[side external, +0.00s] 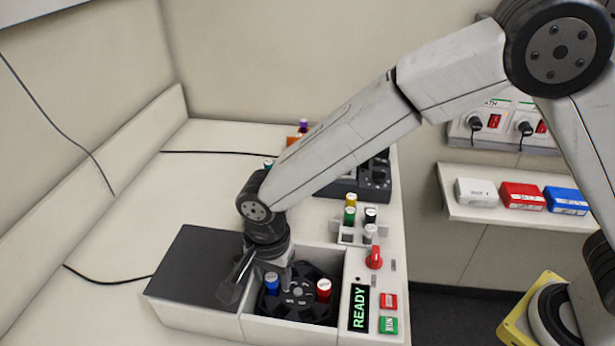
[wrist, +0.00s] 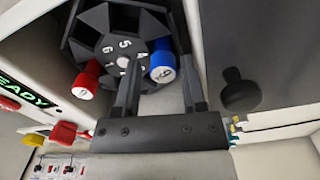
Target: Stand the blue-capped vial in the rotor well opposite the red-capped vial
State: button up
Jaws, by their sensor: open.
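The blue-capped vial (side external: 272,283) stands upright in a well on the left of the dark rotor (side external: 298,305). The red-capped vial (side external: 324,289) stands in a well on the right, across the hub from the blue one, roughly opposite. In the wrist view the blue cap (wrist: 162,62) shows between the two finger lines of my gripper (wrist: 159,70), and the red cap (wrist: 86,80) lies left of them. My gripper is open, low over the rotor, with a gap between the blue cap and the fingers. The vials' lower bodies are hidden in the rotor.
The rotor sits in a white-walled box with a dark lid panel (side external: 200,262) on its left and a READY display (side external: 360,306) on its right. A small rack with several capped vials (side external: 350,215) stands behind. The bench at the left is mostly clear.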

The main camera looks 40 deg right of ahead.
aim_at(268, 276)
jog(key=shift+w+a+r, duration=0.15)
jog(key=shift+r, duration=0.65)
jog(key=shift+w+a+r, duration=0.1)
jog(key=shift+r, duration=0.7)
jog(key=shift+s+d+r, duration=0.15)
jog(key=shift+r, duration=1.45)
jog(key=d+n+t, duration=0.1)
jog(key=d+n, duration=0.4)
jog(key=d, duration=1.1)
jog(key=s+d+f+n+t, duration=0.1)
jog(key=s+d+n, duration=0.2)
jog(key=d, duration=0.3)
jog(key=s+d+f+n, duration=0.1)
jog(key=s+d+n, duration=0.2)
jog(key=s+d, duration=0.2)
jog(key=shift+s+d+f+t, duration=0.25)
jog(key=shift+d+t, duration=0.15)
jog(key=shift+d, duration=0.75)
